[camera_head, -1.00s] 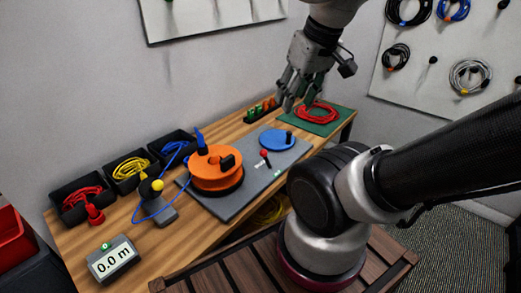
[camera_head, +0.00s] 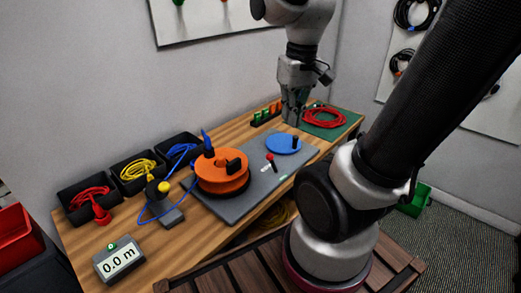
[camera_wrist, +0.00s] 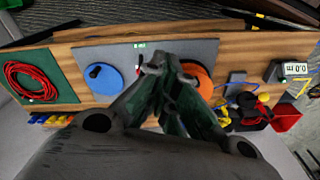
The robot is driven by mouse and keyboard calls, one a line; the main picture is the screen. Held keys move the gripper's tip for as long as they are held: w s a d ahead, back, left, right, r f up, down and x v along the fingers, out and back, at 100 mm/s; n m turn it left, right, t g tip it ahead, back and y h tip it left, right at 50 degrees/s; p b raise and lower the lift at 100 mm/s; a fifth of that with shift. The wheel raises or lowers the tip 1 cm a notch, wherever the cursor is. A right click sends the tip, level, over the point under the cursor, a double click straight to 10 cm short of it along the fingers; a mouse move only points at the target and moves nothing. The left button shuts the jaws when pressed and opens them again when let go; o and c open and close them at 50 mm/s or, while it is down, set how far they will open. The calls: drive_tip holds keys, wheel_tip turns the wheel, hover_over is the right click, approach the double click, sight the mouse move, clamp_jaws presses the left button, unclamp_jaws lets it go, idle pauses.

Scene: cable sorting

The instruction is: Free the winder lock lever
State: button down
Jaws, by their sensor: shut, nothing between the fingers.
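The winder is a grey base plate (camera_head: 236,209) on the wooden bench, bearing an orange reel (camera_head: 221,180) and a blue disc (camera_head: 283,144) with a black knob. The lock lever (camera_head: 271,159), short with a red tip, stands on the plate between reel and disc, near a small green mark. My gripper (camera_head: 297,123) is shut and empty, pointing down by the far side of the blue disc, apart from the lever. In the wrist view the shut fingers (camera_wrist: 166,66) partly cover the orange reel (camera_wrist: 204,80); the blue disc (camera_wrist: 102,78) is left of them.
A red cable coil (camera_head: 324,117) lies on a green mat at the far end. Black bins with red, yellow (camera_head: 138,169) and blue cables line the wall side. A blue cable passes a yellow-topped device (camera_head: 164,187) towards the reel. A display (camera_head: 119,260) reads 0.0 m.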

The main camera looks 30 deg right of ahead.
sight(273, 164)
drive_tip(key=w+f+n, duration=0.3)
drive_tip(key=w+f, duration=0.3)
drive_tip(key=w, duration=0.3)
drive_tip(key=w+f+n+y, duration=0.1)
drive_tip(key=w+f+n, duration=0.2)
drive_tip(key=w+f, duration=0.3)
drive_tip(key=w, duration=0.4)
drive_tip(key=shift+w+f, duration=0.15)
drive_tip(key=shift+w, duration=0.1)
drive_tip(key=f, duration=0.6)
drive_tip(key=w+a+f, duration=0.1)
drive_tip(key=f, duration=0.2)
drive_tip(key=shift+f, duration=0.1)
drive_tip(key=shift+s+d, duration=0.4)
drive_tip(key=shift+s, duration=0.25)
drive_tip(key=shift+s+d, duration=0.35)
drive_tip(key=shift+s, duration=0.25)
drive_tip(key=shift+s+d, duration=0.25)
drive_tip(key=shift+s, duration=0.2)
drive_tip(key=shift+r+t, duration=0.2)
drive_tip(key=shift+t, duration=0.1)
